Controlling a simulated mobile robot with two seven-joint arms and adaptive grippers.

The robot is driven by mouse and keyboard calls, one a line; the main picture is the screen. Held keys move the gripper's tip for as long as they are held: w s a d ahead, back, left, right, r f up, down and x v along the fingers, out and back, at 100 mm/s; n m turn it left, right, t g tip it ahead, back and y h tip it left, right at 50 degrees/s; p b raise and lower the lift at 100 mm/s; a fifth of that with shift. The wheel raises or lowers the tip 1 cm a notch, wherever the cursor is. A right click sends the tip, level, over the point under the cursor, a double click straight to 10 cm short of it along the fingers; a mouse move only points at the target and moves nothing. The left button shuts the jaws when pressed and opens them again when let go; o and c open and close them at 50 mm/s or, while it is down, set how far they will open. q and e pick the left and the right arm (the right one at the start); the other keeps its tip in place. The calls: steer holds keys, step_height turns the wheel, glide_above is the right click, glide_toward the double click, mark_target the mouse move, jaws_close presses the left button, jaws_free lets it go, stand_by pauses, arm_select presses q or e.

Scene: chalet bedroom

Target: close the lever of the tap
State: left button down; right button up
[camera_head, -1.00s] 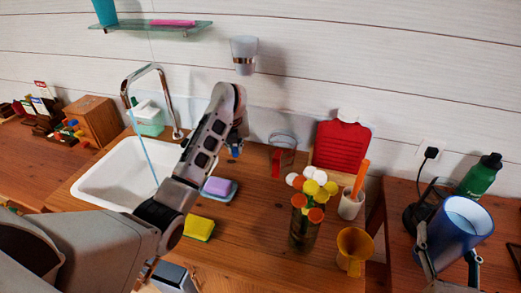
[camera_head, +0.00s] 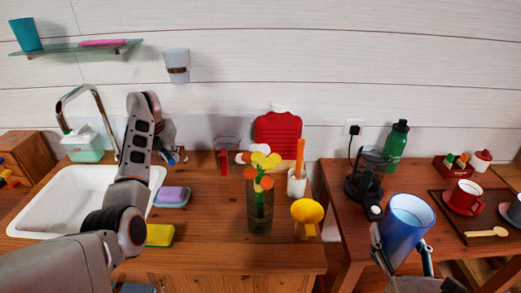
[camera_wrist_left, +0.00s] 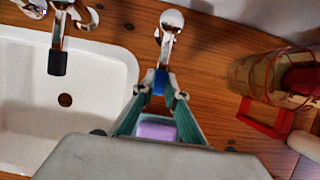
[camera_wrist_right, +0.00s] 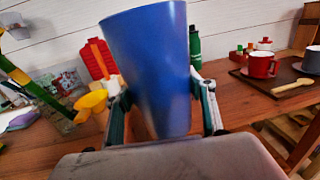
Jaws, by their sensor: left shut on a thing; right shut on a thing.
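The chrome tap (camera_head: 83,93) arches over the white sink (camera_head: 42,201) at the left, and its spout (camera_wrist_left: 57,60) shows in the left wrist view. No water stream shows below it. The chrome lever (camera_wrist_left: 163,52) has a blue end (camera_wrist_left: 159,82). My left gripper (camera_wrist_left: 160,92) is shut on the lever near that end. In the head view my left gripper (camera_head: 176,158) is partly hidden by its own arm. My right gripper (camera_wrist_right: 163,97) is shut on a large blue cup (camera_wrist_right: 150,55), held upright but slightly tilted at the right.
A purple sponge (camera_head: 172,194) on a dish and a yellow sponge (camera_head: 159,235) lie right of the sink. A vase of flowers (camera_head: 260,213), a yellow cup (camera_head: 307,212) and a white holder (camera_head: 297,185) stand further right. A tray (camera_head: 473,223) with a red mug lies far right.

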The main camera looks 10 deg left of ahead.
arm_select(q)
steer(key=shift+w+a+r, duration=0.1)
steer(key=shift+a+r, duration=0.1)
steer(key=c, duration=2.2)
jaws_free()
steer(key=shift+o, duration=0.8)
steer(key=shift+f, duration=0.15)
steer(key=shift+d, duration=0.1)
steer(key=v, duration=1.2)
steer(key=shift+s, duration=0.2)
